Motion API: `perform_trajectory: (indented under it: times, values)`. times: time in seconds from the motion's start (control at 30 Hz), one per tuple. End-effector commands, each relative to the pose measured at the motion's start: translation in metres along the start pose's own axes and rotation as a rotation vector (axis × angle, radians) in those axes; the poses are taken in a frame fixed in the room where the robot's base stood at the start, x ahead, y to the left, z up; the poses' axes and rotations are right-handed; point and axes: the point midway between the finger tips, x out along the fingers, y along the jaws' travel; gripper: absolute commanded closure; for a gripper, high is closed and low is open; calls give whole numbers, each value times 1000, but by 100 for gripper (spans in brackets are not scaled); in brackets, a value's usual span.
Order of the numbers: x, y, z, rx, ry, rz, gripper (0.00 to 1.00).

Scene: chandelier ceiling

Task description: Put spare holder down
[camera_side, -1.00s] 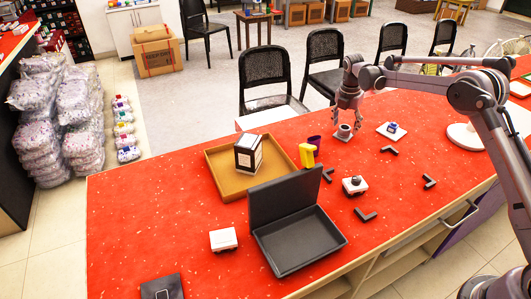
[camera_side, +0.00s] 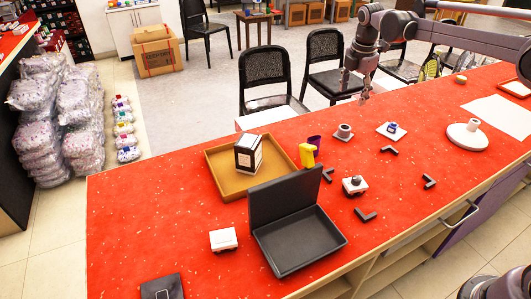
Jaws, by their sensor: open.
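A small grey cylindrical holder (camera_side: 344,131) on a flat base stands upright on the red tabletop, near the far edge. It looks like the spare holder. My gripper (camera_side: 364,100) is in the air above the far edge of the table, up and to the right of the holder. It is open and empty, and clear of the holder. A white square base with a blue piece (camera_side: 392,129) lies to the right of the holder.
Dark angle brackets (camera_side: 366,215) lie in front. A white round base (camera_side: 467,137) stands right.

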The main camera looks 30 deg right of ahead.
Motion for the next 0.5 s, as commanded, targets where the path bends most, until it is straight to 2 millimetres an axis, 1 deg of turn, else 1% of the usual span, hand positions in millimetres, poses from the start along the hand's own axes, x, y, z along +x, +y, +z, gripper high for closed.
perform_trajectory:
  times: [0.03, 0.2, 0.37, 0.4, 0.47, 0.5]
  values:
    - [-14, -11, -7, 69, 3, 21, 36]
    - [-46, -46, -25, 323, 24, 93, 36]
    - [-68, -86, -43, 562, 64, 156, 36]
    - [-72, -96, -47, 622, 76, 170, 36]
    - [-76, -112, -54, 712, 96, 191, 36]
    - [-79, -124, -58, 771, 112, 204, 36]
